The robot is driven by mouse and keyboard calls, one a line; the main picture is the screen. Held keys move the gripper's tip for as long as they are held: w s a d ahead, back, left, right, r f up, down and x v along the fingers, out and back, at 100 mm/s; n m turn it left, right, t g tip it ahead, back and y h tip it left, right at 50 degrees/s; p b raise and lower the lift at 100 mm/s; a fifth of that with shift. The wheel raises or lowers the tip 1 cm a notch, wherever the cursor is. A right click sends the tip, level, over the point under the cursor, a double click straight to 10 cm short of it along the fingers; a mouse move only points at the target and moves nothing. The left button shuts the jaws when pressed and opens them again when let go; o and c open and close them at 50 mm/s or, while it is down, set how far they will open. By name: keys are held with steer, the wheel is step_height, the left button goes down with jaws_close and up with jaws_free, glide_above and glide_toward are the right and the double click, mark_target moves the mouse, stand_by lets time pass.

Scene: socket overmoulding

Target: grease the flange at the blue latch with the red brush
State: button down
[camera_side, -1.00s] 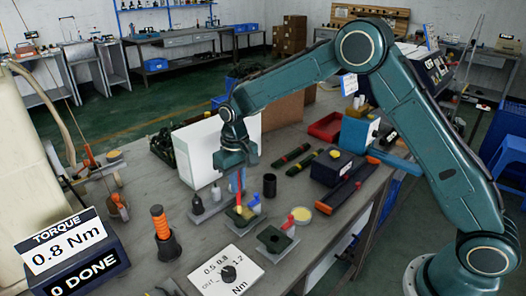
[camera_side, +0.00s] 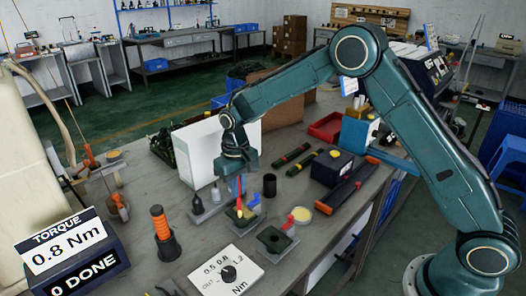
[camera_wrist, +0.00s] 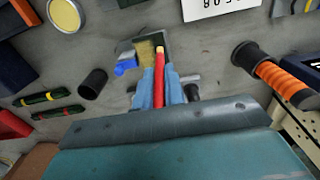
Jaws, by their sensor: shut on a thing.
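My gripper (camera_side: 239,176) is shut on the red brush (camera_side: 240,188), which points down at the flange (camera_side: 236,218) at the blue latch (camera_side: 254,201). The wrist view also shows the red brush (camera_wrist: 159,90) between my fingers (camera_wrist: 161,88), its pale tip over the dark flange (camera_wrist: 166,42). A yellowish patch shows on this flange beside the tip; I cannot tell whether the tip touches it. The blue latch (camera_wrist: 125,67) is left of the brush there. A second dark flange (camera_side: 274,239) has a red latch (camera_side: 288,223).
A round tin with yellow content (camera_side: 323,208) stands right of the flanges. A black cup (camera_side: 270,185) is behind the blue latch. An orange-handled tool (camera_side: 160,222) stands at left, and a white dial panel (camera_side: 228,271) lies in front. A white box (camera_side: 197,155) stands behind.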

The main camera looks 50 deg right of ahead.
steer(key=shift+f, duration=0.5)
stand_by(0.5)
steer(key=shift+w, duration=0.5)
steer(key=shift+s, duration=0.25)
steer(key=shift+s, duration=0.7)
steer(key=shift+w, duration=0.15)
steer(key=shift+w, duration=0.65)
steer(key=shift+w, duration=0.15)
steer(key=shift+s, duration=0.25)
